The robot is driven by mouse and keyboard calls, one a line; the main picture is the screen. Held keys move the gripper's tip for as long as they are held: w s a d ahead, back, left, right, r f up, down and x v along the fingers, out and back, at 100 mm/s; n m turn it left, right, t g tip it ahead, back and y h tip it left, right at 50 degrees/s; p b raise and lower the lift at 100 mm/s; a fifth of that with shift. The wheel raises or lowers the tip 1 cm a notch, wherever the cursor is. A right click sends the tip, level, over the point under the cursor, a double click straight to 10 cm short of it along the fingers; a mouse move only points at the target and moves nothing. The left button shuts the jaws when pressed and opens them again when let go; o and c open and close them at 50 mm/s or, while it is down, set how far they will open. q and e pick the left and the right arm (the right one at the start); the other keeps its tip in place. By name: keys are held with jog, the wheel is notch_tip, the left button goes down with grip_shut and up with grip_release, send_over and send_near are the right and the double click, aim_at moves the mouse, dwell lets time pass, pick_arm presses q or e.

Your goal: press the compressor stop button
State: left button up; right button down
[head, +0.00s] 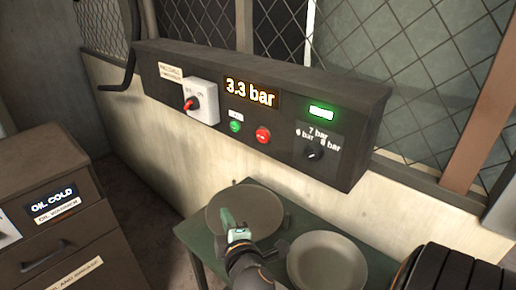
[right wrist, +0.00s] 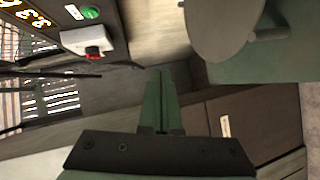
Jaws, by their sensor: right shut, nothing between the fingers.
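The dark compressor panel (head: 330,110) is on the wall in the head view. The round red stop button (head: 263,135) is on its lower front, right of the green button (head: 236,127). My right gripper (head: 227,214) is shut and empty, in front of and below the panel, over the green table and apart from the buttons. In the right wrist view its closed fingers (right wrist: 159,74) show at the middle. The green button (right wrist: 90,12) shows there at the upper left; I cannot make out the red stop button in that view. My left gripper is not in view.
A white box (head: 206,92) with a red rotary switch is left of the 3.3 bar display (head: 252,92). A black pressure knob (head: 313,152) is at the right. Two bowls (head: 327,262) (head: 262,208) are over the green table (head: 375,262). A cabinet (head: 60,215) stands left.

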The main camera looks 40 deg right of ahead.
jog(key=s+d+r+h, duration=0.2)
jog(key=d+r+h, duration=0.3)
jog(key=r, duration=0.5)
jog(key=shift+s+r+m, duration=0.15)
jog(key=shift+r+m, duration=0.2)
jog(key=shift+m, duration=0.05)
jog(key=p, duration=0.1)
send_near(258, 135)
jog(key=w, duration=0.4)
jog(key=d, duration=0.3)
jog(key=shift+w+f+p, duration=0.2)
jog(key=shift+w+p, duration=0.15)
jog(key=shift+p, duration=0.05)
jog(key=shift+d, duration=0.3)
